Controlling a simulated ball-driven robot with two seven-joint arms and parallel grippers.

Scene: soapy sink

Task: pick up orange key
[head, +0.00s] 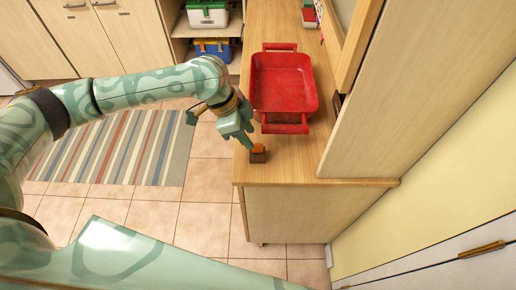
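My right gripper is out of the picture.
A tall wooden cabinet side (425,95) closes off the right. A striped rug (125,150) lies on the tiled floor. Boxes (207,14) fill a low shelf.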

